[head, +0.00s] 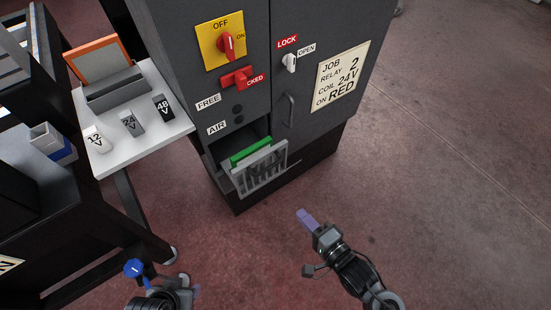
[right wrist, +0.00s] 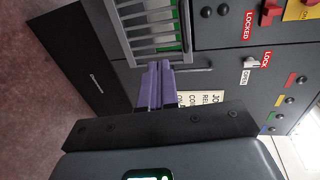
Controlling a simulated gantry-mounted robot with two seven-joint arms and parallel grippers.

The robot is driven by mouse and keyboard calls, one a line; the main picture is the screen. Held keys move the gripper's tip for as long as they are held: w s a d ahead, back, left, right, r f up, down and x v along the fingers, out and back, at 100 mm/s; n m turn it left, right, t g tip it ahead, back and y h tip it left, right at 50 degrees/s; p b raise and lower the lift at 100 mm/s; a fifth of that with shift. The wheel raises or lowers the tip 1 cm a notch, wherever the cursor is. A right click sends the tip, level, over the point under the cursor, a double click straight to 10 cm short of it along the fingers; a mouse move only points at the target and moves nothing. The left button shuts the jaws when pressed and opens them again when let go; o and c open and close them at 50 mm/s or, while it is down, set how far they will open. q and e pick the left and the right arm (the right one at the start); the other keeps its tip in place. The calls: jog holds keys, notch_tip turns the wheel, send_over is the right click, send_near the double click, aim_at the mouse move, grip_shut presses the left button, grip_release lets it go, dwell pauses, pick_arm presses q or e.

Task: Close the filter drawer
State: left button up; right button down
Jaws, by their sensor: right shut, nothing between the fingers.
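The filter drawer (head: 263,170) is open at the foot of the grey cabinet, its slatted grey front standing out from the opening. A green filter (head: 250,152) shows inside it. In the right wrist view the slatted drawer front (right wrist: 150,28) is at the top, with green behind the slats. My right gripper (head: 304,216) is shut and empty, its purple fingers in front of and to the right of the drawer, apart from it in the head view. The fingers also show in the right wrist view (right wrist: 159,70). My left gripper (head: 160,292) is low in the head view, its fingers mostly hidden.
The grey cabinet (head: 290,15) carries a red rotary switch (head: 227,43), a red latch (head: 238,78), a white lock knob (head: 290,63) and a door handle (head: 287,112). A white side table (head: 150,140) holds labelled blocks. The floor right of the cabinet is clear.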

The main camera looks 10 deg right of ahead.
notch_tip(320, 180, up, 4)
jog(key=p, duration=0.2)
jog(key=b, duration=0.5)
send_near(269, 169)
jog(key=x, duration=0.5)
pick_arm(q)
jog(key=shift+f, duration=1.05)
pick_arm(e)
jog(key=shift+x, duration=0.9)
pick_arm(q)
jog(key=shift+s+r, duration=0.1)
pick_arm(e)
jog(key=shift+w+d, duration=0.1)
